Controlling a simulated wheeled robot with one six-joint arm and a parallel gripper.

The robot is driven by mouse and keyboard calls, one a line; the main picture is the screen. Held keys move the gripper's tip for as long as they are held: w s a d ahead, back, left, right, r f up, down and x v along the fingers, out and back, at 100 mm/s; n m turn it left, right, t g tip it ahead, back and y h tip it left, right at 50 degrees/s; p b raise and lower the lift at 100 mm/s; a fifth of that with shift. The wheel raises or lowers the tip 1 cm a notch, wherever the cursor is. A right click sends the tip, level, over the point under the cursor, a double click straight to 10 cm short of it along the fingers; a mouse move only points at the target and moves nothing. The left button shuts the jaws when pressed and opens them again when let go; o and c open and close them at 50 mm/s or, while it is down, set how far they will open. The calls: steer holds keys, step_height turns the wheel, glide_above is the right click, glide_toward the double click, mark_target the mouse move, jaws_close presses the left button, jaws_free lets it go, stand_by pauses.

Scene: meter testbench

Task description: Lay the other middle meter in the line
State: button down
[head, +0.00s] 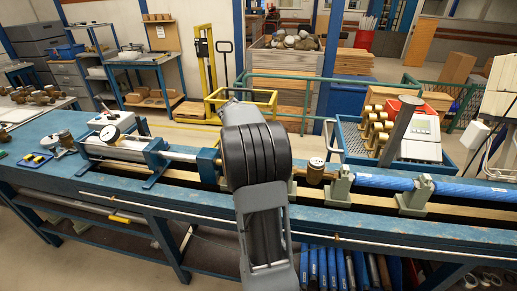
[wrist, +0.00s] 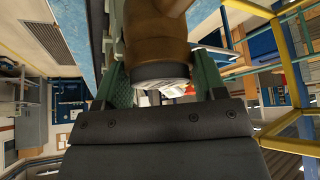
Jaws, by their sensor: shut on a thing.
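My gripper (wrist: 160,85) is shut on a brass meter (wrist: 155,45), which fills the upper middle of the wrist view. Its grey round end faces the dark palm, and green fingers stand on both sides. In the head view my dark arm stands before the middle of the line and hides my gripper. A brass meter (head: 316,170) shows in the line just right of my arm, against a pale grey-green support (head: 339,186). I cannot tell whether the held meter touches the line.
The blue bench (head: 190,200) runs across the head view. Blue pipe (head: 465,190) lies on supports at right; a clamp cylinder (head: 120,145) is at left. Behind stands a blue crate (head: 352,148) with several brass meters (head: 378,125). A yellow frame (wrist: 285,120) shows in the wrist view.

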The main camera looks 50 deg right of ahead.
steer(key=shift+f+b, duration=1.3)
steer(key=shift+f+b, duration=0.3)
steer(key=shift+b, duration=0.1)
stand_by(0.5)
steer(key=shift+c, duration=2.4)
jaws_free()
steer(key=o, duration=0.4)
steer(key=shift+c, duration=0.2)
steer(key=shift+f, duration=0.15)
